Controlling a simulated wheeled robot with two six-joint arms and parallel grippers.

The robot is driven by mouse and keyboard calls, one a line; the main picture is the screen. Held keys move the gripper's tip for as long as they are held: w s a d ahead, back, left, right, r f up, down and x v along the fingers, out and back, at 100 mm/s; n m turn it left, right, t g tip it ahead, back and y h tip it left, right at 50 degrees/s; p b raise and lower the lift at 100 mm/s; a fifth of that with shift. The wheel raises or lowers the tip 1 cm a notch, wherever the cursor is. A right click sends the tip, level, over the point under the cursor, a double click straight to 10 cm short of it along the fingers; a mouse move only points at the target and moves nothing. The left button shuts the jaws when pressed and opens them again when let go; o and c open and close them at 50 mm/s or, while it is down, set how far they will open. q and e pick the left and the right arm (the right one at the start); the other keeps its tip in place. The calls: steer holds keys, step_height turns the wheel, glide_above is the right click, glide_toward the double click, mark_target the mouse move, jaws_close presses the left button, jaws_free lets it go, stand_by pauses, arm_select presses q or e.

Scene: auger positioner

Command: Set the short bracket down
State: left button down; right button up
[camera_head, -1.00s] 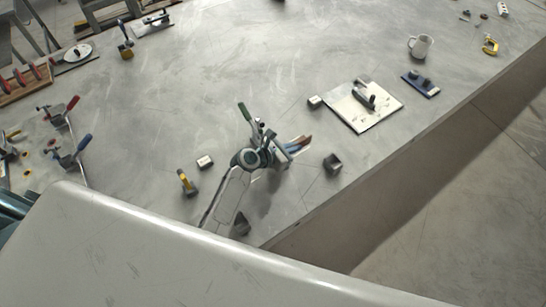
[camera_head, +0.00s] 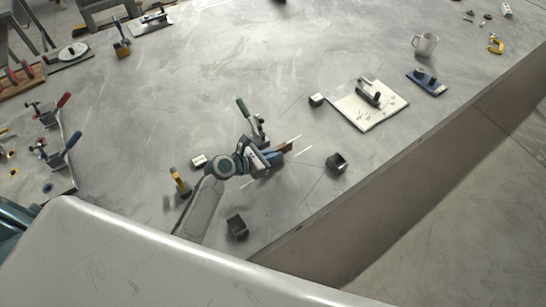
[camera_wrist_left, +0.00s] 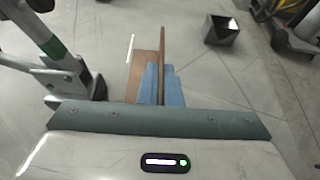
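My left gripper (camera_head: 272,157) is shut on a brown, angle-shaped short bracket (camera_head: 287,147), low over the grey table. In the left wrist view the blue fingers (camera_wrist_left: 161,84) close on the bracket's thin upright wall; its flat brown leg (camera_wrist_left: 141,76) extends to the left. I cannot tell whether the bracket touches the table. White marks (camera_head: 304,151) on the table lie just beyond it, and one (camera_wrist_left: 130,47) shows beside it in the wrist view. My right gripper is not in view.
A green-handled toggle clamp (camera_head: 249,118) stands close beside the gripper, at left in the wrist view (camera_wrist_left: 58,58). A dark open box (camera_head: 337,162) lies to the right, another dark block (camera_head: 237,227) nearer. A white plate (camera_head: 368,108) lies farther right. The table's edge runs along the right.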

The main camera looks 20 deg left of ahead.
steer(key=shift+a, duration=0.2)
arm_select(q)
steer(key=c, duration=1.6)
jaws_free()
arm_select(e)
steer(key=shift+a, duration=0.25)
arm_select(q)
steer(key=shift+s+a+r, duration=0.1)
steer(key=shift+r, duration=0.05)
steer(key=b+v, duration=0.1)
steer(key=v, duration=1)
steer(key=shift+s+a+r+b, duration=0.1)
steer(key=shift+s+a+b, duration=0.1)
steer(key=shift+s+b, duration=0.1)
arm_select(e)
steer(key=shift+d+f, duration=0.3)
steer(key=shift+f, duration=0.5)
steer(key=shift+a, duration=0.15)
